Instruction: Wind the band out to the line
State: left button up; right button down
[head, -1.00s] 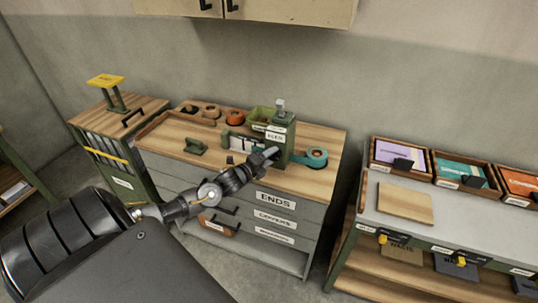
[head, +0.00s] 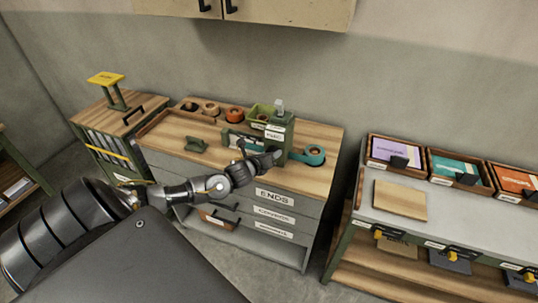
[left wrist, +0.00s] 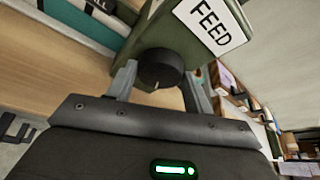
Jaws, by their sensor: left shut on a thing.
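A green machine (head: 276,143) with white labels stands on the wooden top of the drawer cabinet. In the left wrist view its green housing (left wrist: 185,30) carries a "FEED" label and a round black knob (left wrist: 160,66). My left gripper (head: 272,158) is at the machine's front. In the left wrist view its fingers (left wrist: 159,82) are on either side of the knob, shut on it. A teal strip (left wrist: 82,25) shows at upper left in the wrist view. I cannot make out the line. My right gripper is out of view.
A small green tool (head: 195,146) stands left on the top. A bench (head: 450,216) with trays is at right. Bare wood (head: 300,180) lies in front of the roll.

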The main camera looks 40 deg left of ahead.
pick_arm(q)
jog(key=shift+m, duration=0.3)
dwell(0.4)
jog(key=o, duration=1)
jog(key=shift+c, duration=0.2)
jog(key=b+v, duration=0.2)
jog(key=v, duration=0.8)
jog(key=shift+s+d+r+b, duration=0.15)
jog(key=shift+s+d+b, duration=0.15)
jog(key=shift+b, duration=0.1)
